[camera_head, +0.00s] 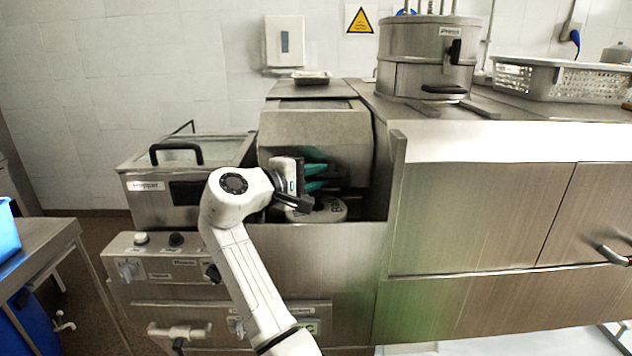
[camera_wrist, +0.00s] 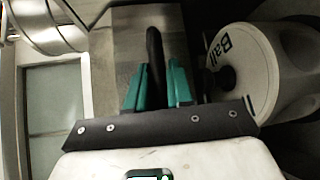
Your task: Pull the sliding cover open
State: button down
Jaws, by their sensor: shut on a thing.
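The sliding cover (camera_head: 315,132) is a brushed-metal hood with a sloped front on the metal unit in the middle of the head view. Its metal face also shows in the wrist view (camera_wrist: 128,40). My gripper (camera_head: 322,177) is in front of the cover's lower part, its teal fingers pointing right. In the wrist view, the teal fingers (camera_wrist: 158,68) are shut around a black bar handle (camera_wrist: 154,45) against the metal face. In the head view the handle is hidden by my gripper.
A fryer-like metal box (camera_head: 158,190) with a glass lid and black handle stands close on the left. A metal post (camera_head: 396,170) and cabinet (camera_head: 480,215) bound the right. A round metal pot (camera_head: 420,60) and a perforated basket (camera_head: 560,80) stand on the counter.

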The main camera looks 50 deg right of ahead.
jog(key=c, duration=1.1)
grip_release()
jog(key=shift+a, duration=0.1)
jog(key=b+v, duration=0.1)
jog(key=v, duration=0.9)
jog(key=shift+w+a+b, duration=0.1)
jog(key=shift+a+b, duration=0.25)
jog(key=shift+b, duration=0.05)
jog(key=shift+f, duration=0.1)
